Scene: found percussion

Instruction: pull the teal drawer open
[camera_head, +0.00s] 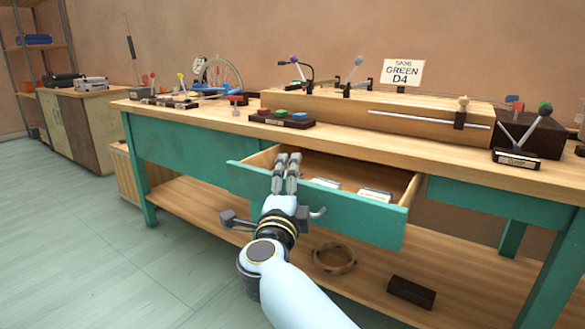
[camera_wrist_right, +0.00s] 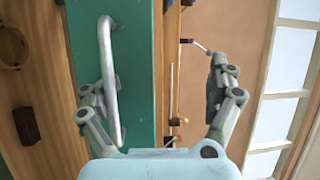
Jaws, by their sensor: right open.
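The teal drawer (camera_head: 345,212) stands pulled out from the bench, its inside showing. Its silver bar handle (camera_head: 319,213) is partly hidden behind my right arm in the head view. The handle (camera_wrist_right: 110,85) shows whole along the teal front in the right wrist view. My right gripper (camera_head: 287,160) is at the drawer front, with its fingers reaching up over the top edge. In the right wrist view the gripper (camera_wrist_right: 160,95) is open, with one finger beside the handle and the other well away. I cannot tell whether a finger touches the handle. My left gripper is not in view.
Two pale blocks (camera_head: 375,195) lie in the drawer. The bench top (camera_head: 380,146) carries levers, a coloured-button box (camera_head: 283,117) and a sign (camera_head: 402,72). The lower shelf holds a ring (camera_head: 334,259) and a dark block (camera_head: 411,292). Floor at left is clear.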

